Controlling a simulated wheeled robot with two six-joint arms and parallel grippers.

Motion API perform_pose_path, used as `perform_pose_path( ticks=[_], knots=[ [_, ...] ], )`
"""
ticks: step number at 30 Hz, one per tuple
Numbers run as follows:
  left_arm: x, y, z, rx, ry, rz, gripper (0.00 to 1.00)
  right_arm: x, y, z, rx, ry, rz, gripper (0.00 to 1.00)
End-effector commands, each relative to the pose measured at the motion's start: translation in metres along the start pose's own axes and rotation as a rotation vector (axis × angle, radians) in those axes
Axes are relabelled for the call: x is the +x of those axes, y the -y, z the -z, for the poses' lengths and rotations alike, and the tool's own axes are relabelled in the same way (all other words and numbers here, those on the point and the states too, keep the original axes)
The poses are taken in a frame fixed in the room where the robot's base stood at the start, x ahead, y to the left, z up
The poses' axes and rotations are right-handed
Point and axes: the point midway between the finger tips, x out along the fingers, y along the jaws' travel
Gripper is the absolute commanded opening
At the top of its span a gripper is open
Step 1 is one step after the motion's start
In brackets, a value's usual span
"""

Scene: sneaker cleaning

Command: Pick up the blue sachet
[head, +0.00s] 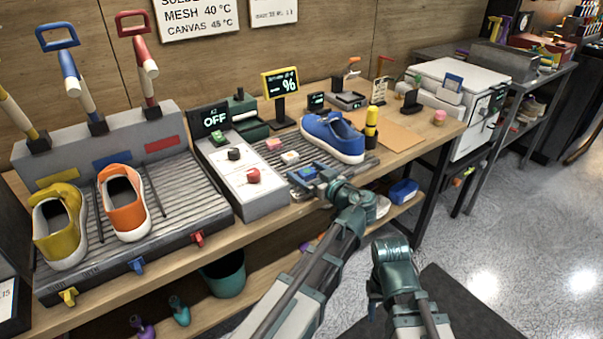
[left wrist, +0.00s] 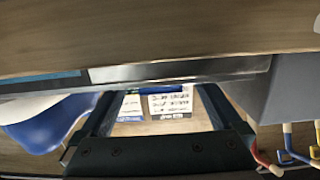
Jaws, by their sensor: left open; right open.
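A small blue item that looks like the blue sachet (head: 307,171) lies at the front of the ribbed mat, right of the white console. My left gripper (head: 304,182) is right at it, low over the table's front edge, and partly hides it. In the left wrist view my left gripper (left wrist: 158,112) has its fingers spread, with a thin blue strip (left wrist: 160,88) between the tips. I cannot tell whether they touch it. My right gripper (head: 378,290) hangs in front of the table, away from the objects; its fingers are mostly hidden.
A blue sneaker (head: 332,137) stands just behind the left gripper, with a yellow-and-black bottle (head: 371,128) beside it. The white console (head: 243,175) with knobs is to the left. A white machine (head: 460,95) with a blue card on top stands at right.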

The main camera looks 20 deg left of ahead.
Motion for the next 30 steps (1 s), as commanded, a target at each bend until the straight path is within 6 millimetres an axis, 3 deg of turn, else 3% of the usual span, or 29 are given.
perform_pose_path(
  ticks=[2,17,30],
  knots=[
    [-0.0001,0.0002,0.0002,0.0,0.0,0.0,0.97,-0.0002,-0.0001,-0.0002,0.0,0.0,0.0,0.5],
    [0.0001,0.0003,0.0002,0.0,0.0,0.0,0.09,-0.0002,-0.0001,-0.0001,0.0,0.0,0.0,0.5],
    [-0.0014,0.0003,0.0099,0.0,0.0,0.0,0.09,-0.0099,-0.001,-0.0007,0.0,0.0,0.0,0.5]
  ],
)
